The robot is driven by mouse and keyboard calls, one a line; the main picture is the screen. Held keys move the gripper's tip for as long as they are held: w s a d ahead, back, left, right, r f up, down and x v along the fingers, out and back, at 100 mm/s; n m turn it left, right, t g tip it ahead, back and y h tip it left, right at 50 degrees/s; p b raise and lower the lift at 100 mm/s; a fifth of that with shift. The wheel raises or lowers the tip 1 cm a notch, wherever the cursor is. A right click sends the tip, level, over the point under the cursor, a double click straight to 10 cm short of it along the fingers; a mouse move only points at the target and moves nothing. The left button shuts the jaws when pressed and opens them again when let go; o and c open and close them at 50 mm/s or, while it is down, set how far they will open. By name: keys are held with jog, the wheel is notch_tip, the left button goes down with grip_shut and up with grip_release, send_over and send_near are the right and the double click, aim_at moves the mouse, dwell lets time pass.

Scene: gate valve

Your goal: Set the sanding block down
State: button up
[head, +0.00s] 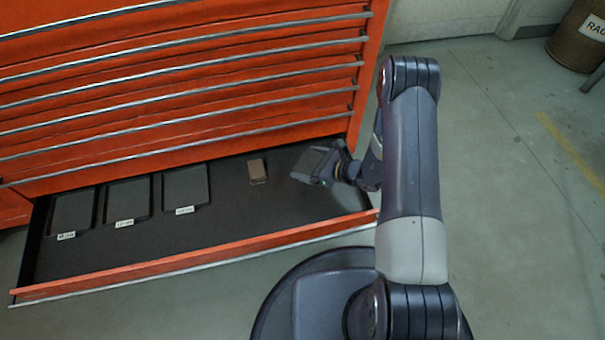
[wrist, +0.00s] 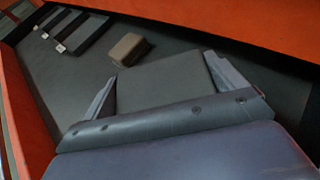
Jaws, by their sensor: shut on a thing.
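My gripper (head: 313,166) is over the right part of the open bottom drawer (head: 215,225). In the wrist view my gripper (wrist: 163,72) has its two fingers on either side of a flat, dark grey block, the sanding block (wrist: 165,84). It is shut on this block. Whether the block's underside touches the drawer floor cannot be told. A small brown block (head: 258,170) lies apart on the drawer floor, left of my gripper. It also shows in the wrist view (wrist: 129,49), beyond the fingers.
Three dark labelled trays (head: 72,211), (head: 128,201), (head: 185,188) lie in the drawer's left half. The red cabinet (head: 180,110) rises behind. The drawer's red front wall (head: 190,262) borders the near side. Bare floor lies between the trays and the brown block.

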aim_at(310, 172)
jog(key=shift+f+b, duration=0.9)
jog(key=shift+f, duration=1.7)
jog(key=shift+f, duration=0.1)
jog(key=shift+f+b, duration=0.15)
jog(key=shift+b, duration=0.15)
jog(key=o, duration=0.8)
jog(key=shift+r, duration=0.25)
jog(key=shift+d+r+p, duration=0.15)
jog(key=shift+r+p, duration=0.05)
jog(key=shift+p, duration=0.25)
jog(key=p+v, duration=0.3)
jog(key=v, duration=0.7)
jog(key=shift+s+d, duration=0.15)
jog(key=shift+d, duration=0.05)
jog(key=shift+s+d+r, duration=0.2)
jog(key=shift+s+d, duration=0.1)
jog(key=shift+d, duration=0.15)
